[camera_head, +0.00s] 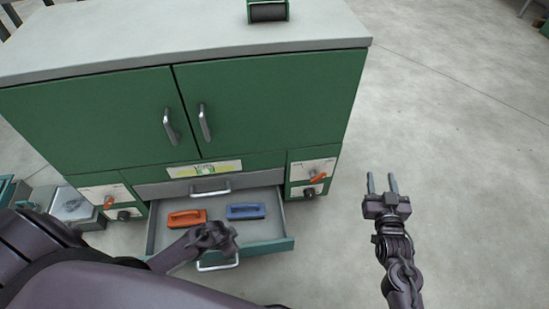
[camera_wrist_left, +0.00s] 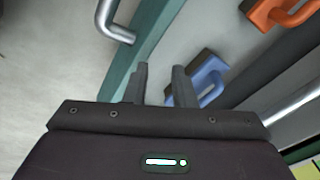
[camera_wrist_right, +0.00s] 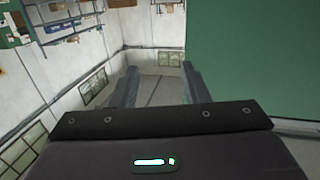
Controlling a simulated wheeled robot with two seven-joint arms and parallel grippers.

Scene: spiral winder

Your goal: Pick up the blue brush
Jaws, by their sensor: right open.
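The blue brush (camera_head: 246,211) lies in the right half of the open drawer (camera_head: 268,246), beside an orange brush (camera_head: 187,218). In the left wrist view the blue brush (camera_wrist_left: 207,80) shows just beyond and right of my left fingers, partly hidden by one of them. My left gripper (camera_wrist_left: 160,78) is open and empty, above the drawer near its front edge; its fingers hardly show in the head view. My right gripper (camera_head: 382,183) is open and empty, out to the right of the cabinet, with its fingers pointing away from me.
The green cabinet (camera_head: 270,100) has two closed doors with handles above the drawer. A drawer handle (camera_head: 218,265) sticks out in front. Floor on the right is clear.

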